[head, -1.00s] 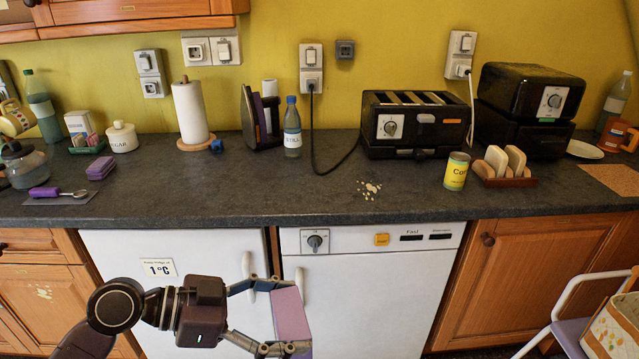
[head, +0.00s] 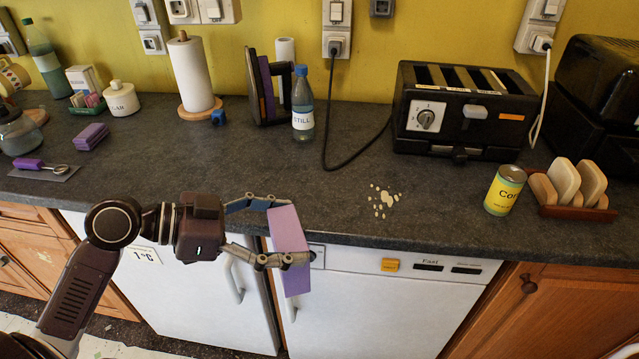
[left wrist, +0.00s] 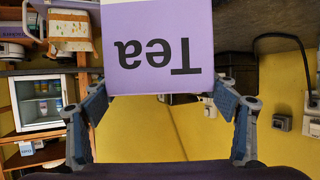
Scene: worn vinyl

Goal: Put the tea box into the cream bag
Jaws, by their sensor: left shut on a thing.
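The tea box (head: 292,245) is lilac and upright, held in front of the counter's front edge in the head view. In the left wrist view the tea box (left wrist: 157,45) shows the word Tea upside down. My left gripper (head: 286,231) is shut on it, one finger on either side. What looks like the cream bag (left wrist: 70,28), with orange trim, shows at the upper left of the left wrist view. It is apart from the gripper, and its opening cannot be made out. The bag is out of the head view now. My right gripper is not in view.
The dark counter (head: 330,205) bears a yellow can (head: 505,190), a toast rack (head: 572,205), a toaster (head: 465,110), a water bottle (head: 302,115) and a paper towel roll (head: 192,75). White appliances (head: 380,300) stand below the counter edge.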

